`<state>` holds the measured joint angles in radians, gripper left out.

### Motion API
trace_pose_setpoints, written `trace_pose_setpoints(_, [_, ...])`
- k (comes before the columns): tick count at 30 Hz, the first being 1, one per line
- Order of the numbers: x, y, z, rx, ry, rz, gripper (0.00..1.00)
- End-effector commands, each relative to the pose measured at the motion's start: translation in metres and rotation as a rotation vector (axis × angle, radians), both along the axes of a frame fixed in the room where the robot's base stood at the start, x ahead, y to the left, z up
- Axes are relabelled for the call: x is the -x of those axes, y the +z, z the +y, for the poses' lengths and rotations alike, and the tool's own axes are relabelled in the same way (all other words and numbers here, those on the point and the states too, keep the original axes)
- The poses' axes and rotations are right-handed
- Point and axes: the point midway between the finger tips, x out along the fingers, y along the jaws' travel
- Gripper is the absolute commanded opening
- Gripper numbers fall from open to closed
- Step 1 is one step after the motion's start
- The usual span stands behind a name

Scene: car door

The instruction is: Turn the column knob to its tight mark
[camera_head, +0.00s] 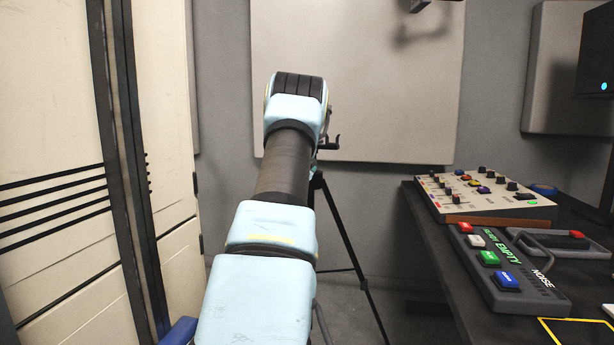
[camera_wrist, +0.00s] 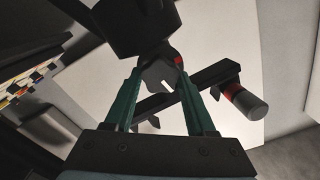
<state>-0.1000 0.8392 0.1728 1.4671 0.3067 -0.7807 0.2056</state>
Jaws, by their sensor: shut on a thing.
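In the wrist view, the column knob (camera_wrist: 155,72) is a grey knob with a pale line on its face. A red mark (camera_wrist: 178,60) shows beside it on the dark column part. My gripper (camera_wrist: 158,80) has its two teal fingers on either side of the knob, shut on it. The dark column body (camera_wrist: 140,22) fills the top of that view. In the head view my own arm hides the knob and the gripper. A tripod (camera_head: 347,235) stands behind the arm, with a small black crank (camera_head: 330,142) at its top.
A dark bar with a red-ringed grey-ended handle (camera_wrist: 243,100) lies right of my fingers. A desk on the right holds a mixing console (camera_head: 480,205) and a button box (camera_head: 510,275). A cream cabinet (camera_head: 60,130) stands left. A pale panel (camera_head: 400,90) is behind.

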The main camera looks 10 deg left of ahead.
Motion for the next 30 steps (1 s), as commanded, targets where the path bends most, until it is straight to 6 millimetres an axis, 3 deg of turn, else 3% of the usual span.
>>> trace_pose_setpoints(12, [-0.0001, -0.0024, -0.0012, -0.21, -0.001, 0.001, 0.0])
trace_pose_setpoints(29, [-0.0002, -0.0005, -0.0014, -0.243, -0.001, 0.001, 0.0])
trace_pose_setpoints(30, [-0.0002, -0.0005, -0.0014, -0.243, -0.001, 0.001, 0.58])
